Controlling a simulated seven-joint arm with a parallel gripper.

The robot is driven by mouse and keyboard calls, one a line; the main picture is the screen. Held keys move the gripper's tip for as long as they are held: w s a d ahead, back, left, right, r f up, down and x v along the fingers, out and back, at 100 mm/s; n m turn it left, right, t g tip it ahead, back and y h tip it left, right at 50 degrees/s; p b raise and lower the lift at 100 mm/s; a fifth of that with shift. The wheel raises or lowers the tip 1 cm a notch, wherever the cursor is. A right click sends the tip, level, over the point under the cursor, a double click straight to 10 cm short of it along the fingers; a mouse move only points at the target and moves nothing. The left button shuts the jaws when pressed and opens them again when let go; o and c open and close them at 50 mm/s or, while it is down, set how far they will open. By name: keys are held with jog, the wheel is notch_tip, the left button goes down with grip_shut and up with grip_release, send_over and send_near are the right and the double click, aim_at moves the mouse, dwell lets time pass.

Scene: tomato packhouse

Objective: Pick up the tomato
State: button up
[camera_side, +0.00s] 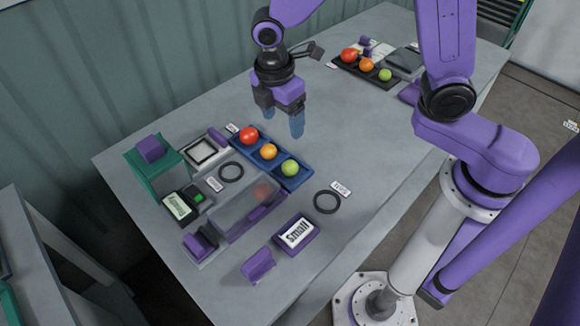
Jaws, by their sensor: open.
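A blue tray (305,181) on the table holds a red tomato (249,135), an orange tomato (268,152) and a green tomato (290,168) in a row. A further reddish round thing (262,192) shows dimly through a clear-sided box; I cannot tell exactly what it is. My gripper (284,122) is open and empty, its bluish fingers pointing down above the table, just behind and to the right of the red tomato. It does not touch any tomato.
The clear box (236,207) stands in front of the blue tray. Black rings (327,202), a "Small" sign (297,233), a purple stand (258,266) and a green bin (150,168) surround it. A dark tray (345,65) with more tomatoes lies at the back. The mid-table right of my gripper is clear.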

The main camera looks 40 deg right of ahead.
aim_at(290, 163)
jog(key=f, duration=0.5)
jog(key=d+f, duration=0.1)
jog(key=f, duration=0.4)
jog(key=d+f, duration=0.1)
jog(key=f, duration=0.5)
jog(key=shift+r, duration=0.1)
jog(key=c, duration=0.8)
